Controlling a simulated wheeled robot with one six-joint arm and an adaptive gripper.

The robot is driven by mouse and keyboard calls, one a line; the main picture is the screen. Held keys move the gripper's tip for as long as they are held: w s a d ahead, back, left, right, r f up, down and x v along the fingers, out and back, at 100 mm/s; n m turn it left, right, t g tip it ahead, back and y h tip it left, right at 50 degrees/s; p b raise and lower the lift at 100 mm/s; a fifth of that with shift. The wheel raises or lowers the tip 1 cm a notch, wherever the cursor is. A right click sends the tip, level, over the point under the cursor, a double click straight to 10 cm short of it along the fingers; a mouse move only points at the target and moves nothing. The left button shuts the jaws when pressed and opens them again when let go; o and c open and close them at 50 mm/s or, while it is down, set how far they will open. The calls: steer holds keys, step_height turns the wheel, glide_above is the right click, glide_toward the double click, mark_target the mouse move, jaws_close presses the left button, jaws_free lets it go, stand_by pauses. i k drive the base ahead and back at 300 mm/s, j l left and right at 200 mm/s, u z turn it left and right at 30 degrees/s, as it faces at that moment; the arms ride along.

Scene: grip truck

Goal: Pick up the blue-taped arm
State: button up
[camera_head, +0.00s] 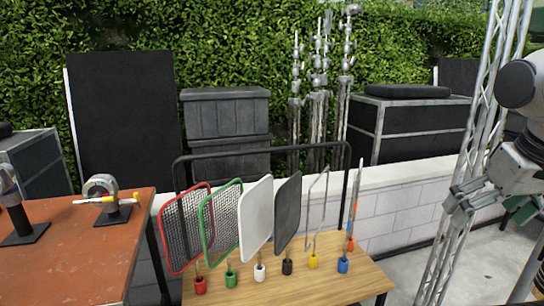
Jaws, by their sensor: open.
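Several flags and frames stand in a row on a wooden table (290,285), each with a coloured piece at its foot. The blue piece (343,265) is at the right end of the row, with a thin upright arm (355,205) rising above it. This arm looks almost edge-on, and an orange piece (351,242) shows close behind its lower part. My gripper (452,199) is open and empty at the right, well to the right of the blue piece and higher in the picture.
Red, green, white and black panels and a yellow-footed wire frame (313,262) stand left of the blue piece. A black rail (265,148) runs behind them. An orange table (75,250) with clamps is at left. A metal truss (470,150) stands near my gripper.

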mark_target(356, 173)
steer(key=u, duration=2.55)
steer(key=i+z, duration=0.35)
steer(key=i, duration=0.35)
steer(key=z, duration=3.35)
